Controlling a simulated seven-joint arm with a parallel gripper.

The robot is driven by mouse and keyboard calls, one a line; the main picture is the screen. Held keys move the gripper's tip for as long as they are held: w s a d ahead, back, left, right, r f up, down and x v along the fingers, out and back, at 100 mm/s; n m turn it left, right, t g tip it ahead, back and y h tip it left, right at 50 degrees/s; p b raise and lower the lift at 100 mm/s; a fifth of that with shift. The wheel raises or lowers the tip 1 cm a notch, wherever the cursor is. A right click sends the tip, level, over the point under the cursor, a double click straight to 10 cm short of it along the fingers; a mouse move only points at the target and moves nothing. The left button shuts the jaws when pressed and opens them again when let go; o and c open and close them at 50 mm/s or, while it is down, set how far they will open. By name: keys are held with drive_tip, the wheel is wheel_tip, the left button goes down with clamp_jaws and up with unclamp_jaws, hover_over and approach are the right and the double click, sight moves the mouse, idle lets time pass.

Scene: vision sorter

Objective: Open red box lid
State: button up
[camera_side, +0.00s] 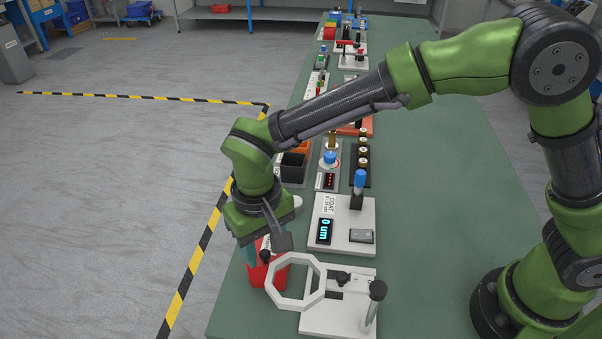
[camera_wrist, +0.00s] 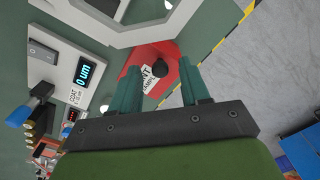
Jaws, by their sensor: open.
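The red box (camera_side: 277,277) stands at the table's left front edge in the side view, partly hidden by my gripper and a white ring. In the wrist view its red top (camera_wrist: 145,55) carries a white label, partly covered, and a black knob (camera_wrist: 158,69). The knob also shows in the side view (camera_side: 265,256). The lid appears shut. My gripper (camera_side: 264,250) points down over the box. In the wrist view my open gripper (camera_wrist: 161,70) has its two teal fingers on either side of the knob, with gaps visible. Whether either finger touches it cannot be told.
A white octagonal ring (camera_side: 296,285) on a white stand (camera_side: 325,319) is close beside the box. A white "COAT" unit (camera_side: 345,235) with a blue-topped lever stands behind. Several other stations line the green table (camera_side: 450,200). The table's right side is mostly clear.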

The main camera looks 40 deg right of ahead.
clamp_jaws()
drive_tip(key=shift+s+a, duration=1.2)
unclamp_jaws()
wheel_tip(320, 180, up, 17)
drive_tip(key=shift+c, duration=0.3)
